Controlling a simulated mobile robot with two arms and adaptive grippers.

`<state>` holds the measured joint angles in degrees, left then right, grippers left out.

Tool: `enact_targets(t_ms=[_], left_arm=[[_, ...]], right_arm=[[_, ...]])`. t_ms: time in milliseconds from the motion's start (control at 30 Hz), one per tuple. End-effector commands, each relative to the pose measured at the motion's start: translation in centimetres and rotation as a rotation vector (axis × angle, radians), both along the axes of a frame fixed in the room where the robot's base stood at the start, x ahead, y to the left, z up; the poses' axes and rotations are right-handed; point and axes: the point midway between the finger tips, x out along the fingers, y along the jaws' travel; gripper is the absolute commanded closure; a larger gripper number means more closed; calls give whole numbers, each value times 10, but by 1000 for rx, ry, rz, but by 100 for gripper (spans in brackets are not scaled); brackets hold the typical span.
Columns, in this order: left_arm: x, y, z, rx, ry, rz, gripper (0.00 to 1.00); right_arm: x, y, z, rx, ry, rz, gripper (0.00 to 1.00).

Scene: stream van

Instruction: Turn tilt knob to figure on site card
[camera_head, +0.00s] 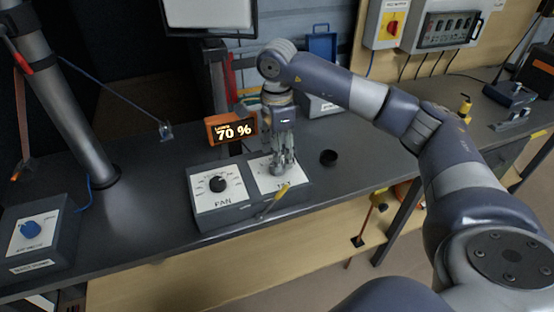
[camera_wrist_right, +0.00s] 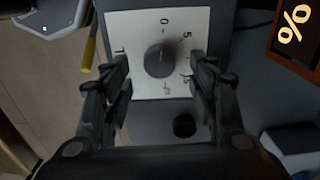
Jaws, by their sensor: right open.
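The control box (camera_head: 235,222) on the bench has a white PAN dial with a black knob (camera_head: 218,185) and a second white dial panel (camera_head: 263,172) on its right. My right gripper (camera_head: 282,165) points down over that second panel and hides its knob in the head view. In the right wrist view the dark round tilt knob (camera_wrist_right: 160,61) sits on a white scale with a 0 and a 5. My open right gripper (camera_wrist_right: 160,82) has a finger on each side of it, with gaps visible. I cannot make out a site card. My left gripper is out of view.
An orange-framed display (camera_head: 231,130) reading 70 % stands behind the box. A yellow-handled tool (camera_head: 272,202) lies against the box front. A blue-knobbed box (camera_head: 35,235) stands at far left.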

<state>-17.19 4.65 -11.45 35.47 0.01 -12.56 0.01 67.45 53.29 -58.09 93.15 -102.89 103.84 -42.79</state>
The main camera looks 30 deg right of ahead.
Motion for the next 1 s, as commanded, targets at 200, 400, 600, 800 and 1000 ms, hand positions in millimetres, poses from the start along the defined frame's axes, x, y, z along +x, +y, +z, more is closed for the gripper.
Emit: enact_targets(t_ms=[200, 400, 600, 800, 1000], left_arm=[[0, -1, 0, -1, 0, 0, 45], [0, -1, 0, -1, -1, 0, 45], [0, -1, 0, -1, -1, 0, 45], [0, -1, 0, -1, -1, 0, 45], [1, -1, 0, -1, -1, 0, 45]], right_arm=[[1, 0, 50, 1, -5, 1, 46], [1, 0, 78, 0, -3, 1, 46], [0, 0, 86, 0, 1, 1, 46], [0, 0, 86, 0, 0, 1, 46], [0, 0, 86, 0, 0, 1, 46]])
